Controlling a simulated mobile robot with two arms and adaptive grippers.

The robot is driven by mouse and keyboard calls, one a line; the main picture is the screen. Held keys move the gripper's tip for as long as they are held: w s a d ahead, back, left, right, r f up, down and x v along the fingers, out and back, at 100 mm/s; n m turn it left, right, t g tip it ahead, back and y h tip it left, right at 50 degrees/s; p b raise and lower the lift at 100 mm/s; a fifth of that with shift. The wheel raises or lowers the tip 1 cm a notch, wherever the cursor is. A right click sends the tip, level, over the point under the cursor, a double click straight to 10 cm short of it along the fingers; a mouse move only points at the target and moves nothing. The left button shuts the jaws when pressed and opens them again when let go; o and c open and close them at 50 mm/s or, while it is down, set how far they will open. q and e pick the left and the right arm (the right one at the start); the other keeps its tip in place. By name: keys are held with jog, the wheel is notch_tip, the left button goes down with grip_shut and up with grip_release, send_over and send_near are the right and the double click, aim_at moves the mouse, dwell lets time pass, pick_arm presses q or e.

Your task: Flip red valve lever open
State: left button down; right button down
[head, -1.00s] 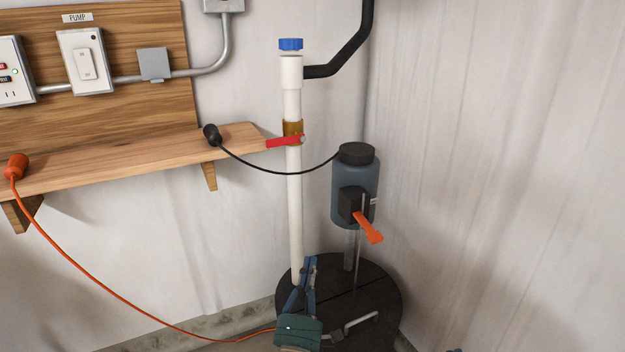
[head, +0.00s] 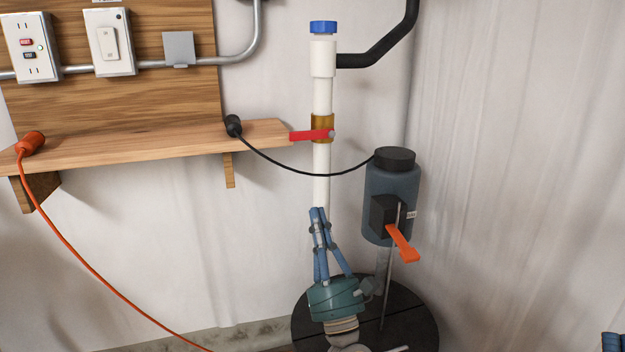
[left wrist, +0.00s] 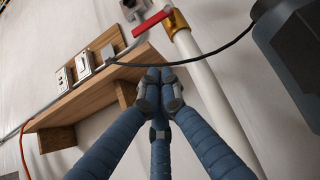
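The red valve lever (head: 308,135) sticks out to the left, about level, from the brass valve (head: 322,122) on the white vertical pipe (head: 321,95). In the left wrist view the red lever (left wrist: 152,20) and brass valve (left wrist: 177,22) show near the top, beyond the fingertips. My left gripper (head: 317,210) points up, below the lever and in front of the lower pipe. Its blue fingers come together at the tips with nothing between them, also in the left wrist view (left wrist: 159,78). A small part of my right gripper (head: 612,342) shows at the lower right corner; its fingertips are unclear.
A wooden shelf (head: 150,146) ends just left of the lever, with a black plug (head: 233,126) and an orange plug (head: 31,143) on it. A black cord (head: 290,172) crosses the pipe below the lever. A blue-grey tank (head: 391,190) with an orange handle (head: 402,243) stands right.

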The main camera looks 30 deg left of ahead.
aim_at(312, 135)
pick_arm(q)
jog(key=s+d+r+x, duration=0.1)
jog(key=r+x, duration=0.1)
jog(key=x, duration=1)
jog(key=shift+d+r, duration=0.15)
pick_arm(e)
jog(key=shift+w+a+f+g, duration=0.1)
jog(key=shift+w+f+g, duration=0.2)
jog(key=shift+w+f, duration=0.25)
jog(key=shift+f, duration=0.15)
